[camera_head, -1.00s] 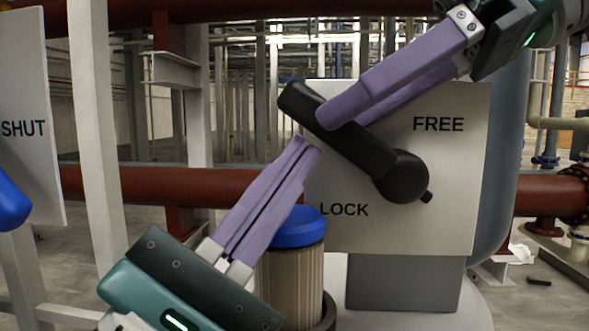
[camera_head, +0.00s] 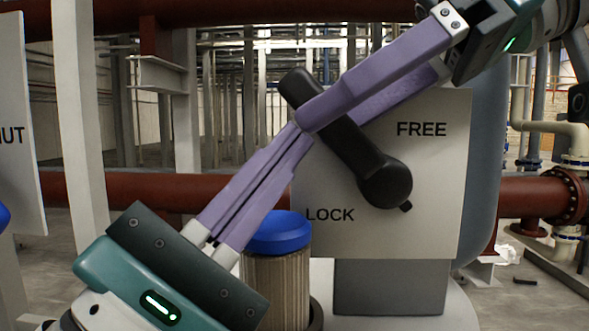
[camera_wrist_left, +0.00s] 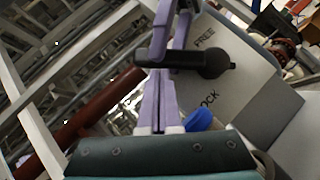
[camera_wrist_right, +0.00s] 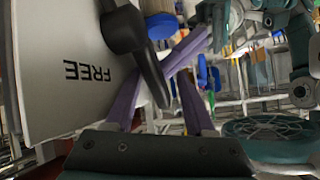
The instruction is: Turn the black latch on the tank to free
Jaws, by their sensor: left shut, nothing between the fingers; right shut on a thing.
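The black latch (camera_head: 345,143) is on a pale panel (camera_head: 425,215) marked FREE at upper right and LOCK at lower left. Its round hub is at the right and its arm slants up and left. My right gripper (camera_head: 325,118) is shut on the latch arm, one purple finger in front and the other partly hidden behind; the latch also shows between its fingers in the right wrist view (camera_wrist_right: 143,60). My left gripper (camera_head: 298,137) is shut and empty, its tips close to the right fingertip and the arm's left side. I cannot tell whether they touch.
A ribbed filter with a blue cap (camera_head: 279,232) stands below the left fingers. A red pipe (camera_head: 140,192) runs behind. A white post (camera_head: 80,130) and a partly cropped SHUT panel (camera_head: 18,140) are at the left.

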